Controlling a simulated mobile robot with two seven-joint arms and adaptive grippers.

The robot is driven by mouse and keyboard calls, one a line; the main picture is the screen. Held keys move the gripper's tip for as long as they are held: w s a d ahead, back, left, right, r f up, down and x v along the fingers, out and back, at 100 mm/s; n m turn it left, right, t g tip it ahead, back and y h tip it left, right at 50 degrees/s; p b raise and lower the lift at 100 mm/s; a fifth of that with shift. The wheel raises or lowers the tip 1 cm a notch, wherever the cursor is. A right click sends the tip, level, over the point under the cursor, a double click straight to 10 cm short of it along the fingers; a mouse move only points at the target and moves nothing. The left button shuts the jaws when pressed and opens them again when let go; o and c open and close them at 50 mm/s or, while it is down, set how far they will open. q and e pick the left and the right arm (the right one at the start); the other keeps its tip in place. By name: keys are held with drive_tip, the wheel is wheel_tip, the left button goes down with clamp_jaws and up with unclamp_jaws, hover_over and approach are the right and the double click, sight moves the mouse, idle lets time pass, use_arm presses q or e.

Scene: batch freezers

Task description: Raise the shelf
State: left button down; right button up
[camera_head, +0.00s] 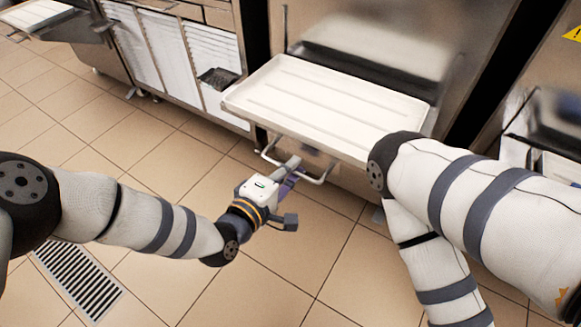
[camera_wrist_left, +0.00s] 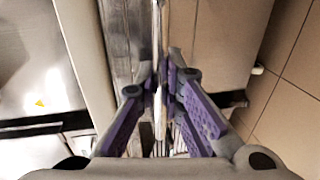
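The shelf (camera_head: 318,102) is a wide white tray-like panel with a raised rim, jutting out level from the front of a steel machine. A thin bent metal bar (camera_head: 318,181) hangs under its front edge. My left gripper (camera_head: 291,170) reaches up to this bar from the front left, below the shelf. In the left wrist view its purple fingers (camera_wrist_left: 160,72) come close together on either side of a thin bright rod and look shut on it; the exact contact is hard to see. My right arm bends downward at the right, its gripper out of view.
A steel cabinet with white slatted panels (camera_head: 205,75) stands to the left of the shelf. Another machine (camera_head: 545,130) stands at the right. A floor drain grate (camera_head: 77,282) lies at lower left. The tiled floor (camera_head: 290,265) in front is clear.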

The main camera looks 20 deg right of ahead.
use_arm(q)
wheel_tip(320, 180, up, 13)
drive_tip(key=p, duration=0.7)
drive_tip(key=shift+f, duration=0.15)
use_arm(e)
drive_tip(key=w+r+t, duration=0.1)
drive_tip(key=w+r, duration=0.2)
drive_tip(key=r, duration=0.3)
drive_tip(key=shift+w, duration=0.15)
use_arm(q)
drive_tip(key=shift+w, duration=0.1)
drive_tip(key=c, duration=1.7)
unclamp_jaws()
drive_tip(key=v, duration=1.2)
drive_tip(key=shift+f, duration=0.15)
